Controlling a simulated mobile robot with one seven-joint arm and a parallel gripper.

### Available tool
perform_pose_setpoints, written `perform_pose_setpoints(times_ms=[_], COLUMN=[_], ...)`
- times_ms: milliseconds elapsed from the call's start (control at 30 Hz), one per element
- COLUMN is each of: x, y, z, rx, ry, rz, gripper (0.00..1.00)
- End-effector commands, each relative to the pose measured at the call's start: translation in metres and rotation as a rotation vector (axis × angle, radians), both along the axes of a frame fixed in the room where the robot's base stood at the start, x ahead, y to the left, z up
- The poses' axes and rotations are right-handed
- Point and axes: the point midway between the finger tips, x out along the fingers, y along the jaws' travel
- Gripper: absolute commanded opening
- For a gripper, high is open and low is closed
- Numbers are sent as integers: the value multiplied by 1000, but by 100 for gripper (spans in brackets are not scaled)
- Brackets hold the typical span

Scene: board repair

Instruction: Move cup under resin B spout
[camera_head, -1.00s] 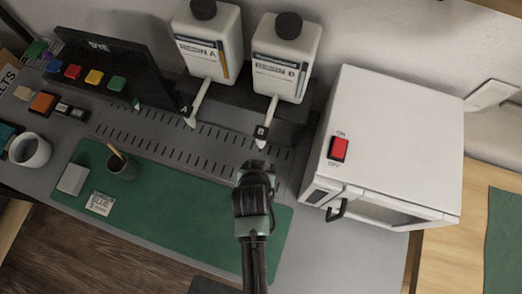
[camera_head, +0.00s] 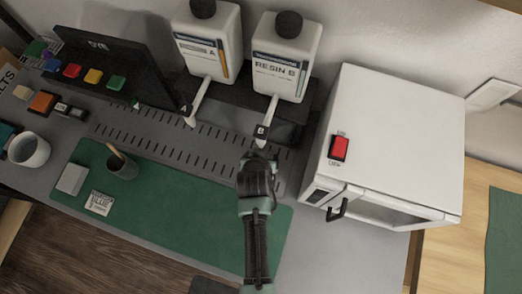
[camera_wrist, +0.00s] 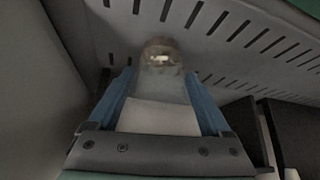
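A clear cup (camera_wrist: 160,62) shows in the wrist view between the two blue fingers of my gripper (camera_wrist: 160,78), which appear to grip its sides. The cup's contents are hard to tell. In the head view, my gripper (camera_head: 257,160) is at the resin B spout (camera_head: 262,136), just in front of its tip, and it hides the cup. The white resin B bottle (camera_head: 284,70) with a black cap stands at the back above the spout. Whether the cup is directly under the spout cannot be told.
The resin A bottle (camera_head: 208,45) and its spout (camera_head: 196,105) are to the left. A white oven (camera_head: 390,140) with a red switch stands close on the right. A dark cup with a stick (camera_head: 122,166) stands on the green mat (camera_head: 180,205). A slotted grey strip (camera_head: 170,135) runs behind it.

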Motion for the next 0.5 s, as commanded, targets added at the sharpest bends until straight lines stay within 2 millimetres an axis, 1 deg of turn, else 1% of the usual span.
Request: perform_pose_setpoints(times_ms=[33,67,100,333,400,500], x=[0,0,0,0,0,-5], y=[0,0,0,0,0,1], z=[0,0,0,2,6,11], rx=[0,0,0,0,0,0], ry=[0,0,0,0,-1,-1], rz=[0,0,0,0,0,0], gripper=[93,99,100,100,100,100])
